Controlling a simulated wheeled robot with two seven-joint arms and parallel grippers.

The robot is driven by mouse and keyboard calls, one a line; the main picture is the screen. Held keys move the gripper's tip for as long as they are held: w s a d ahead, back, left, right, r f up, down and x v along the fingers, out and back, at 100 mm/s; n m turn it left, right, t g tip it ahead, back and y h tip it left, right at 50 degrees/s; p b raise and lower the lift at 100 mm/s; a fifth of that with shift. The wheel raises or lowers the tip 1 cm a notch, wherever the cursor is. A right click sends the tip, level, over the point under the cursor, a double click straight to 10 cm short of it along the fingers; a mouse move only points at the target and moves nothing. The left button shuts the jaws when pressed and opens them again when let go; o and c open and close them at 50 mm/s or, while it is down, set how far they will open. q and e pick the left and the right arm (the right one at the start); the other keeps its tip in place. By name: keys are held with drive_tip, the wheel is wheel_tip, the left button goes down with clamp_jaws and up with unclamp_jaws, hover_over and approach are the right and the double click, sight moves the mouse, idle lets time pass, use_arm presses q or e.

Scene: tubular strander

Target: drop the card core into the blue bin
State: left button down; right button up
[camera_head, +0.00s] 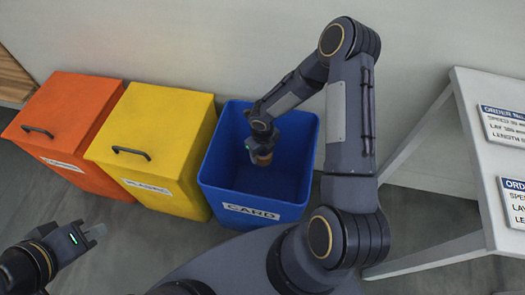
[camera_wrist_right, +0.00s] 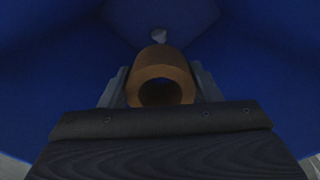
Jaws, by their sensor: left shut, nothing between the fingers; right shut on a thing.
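The blue bin (camera_head: 225,198) is open at the top, carries a CARD label and stands against the wall. My right gripper (camera_head: 262,158) reaches down into its mouth. It is shut on the card core (camera_head: 263,159), a short brown tube. In the right wrist view the card core (camera_wrist_right: 161,80) sits between the two fingers, its round hole facing the camera, with blue bin walls all around. My left gripper (camera_head: 93,234) is shut and empty at the lower left, away from the bins.
A yellow lidded bin (camera_head: 160,125) stands just left of the blue bin, and an orange lidded bin (camera_head: 65,120) left of that. A white table (camera_head: 470,120) with order cards (camera_head: 505,125) is at the right. Grey floor (camera_head: 130,245) lies open in front.

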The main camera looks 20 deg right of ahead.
wheel_tip(320, 180, down, 22)
drive_tip(key=b, duration=1.9)
drive_tip(key=o, duration=1.1)
drive_tip(key=shift+c, duration=0.2)
drive_tip(key=shift+r, duration=0.1)
wheel_tip(320, 180, up, 8)
drive_tip(key=p, duration=0.4)
drive_tip(key=shift+f, duration=0.2)
wheel_tip(320, 180, up, 30)
drive_tip(key=p, duration=2.8)
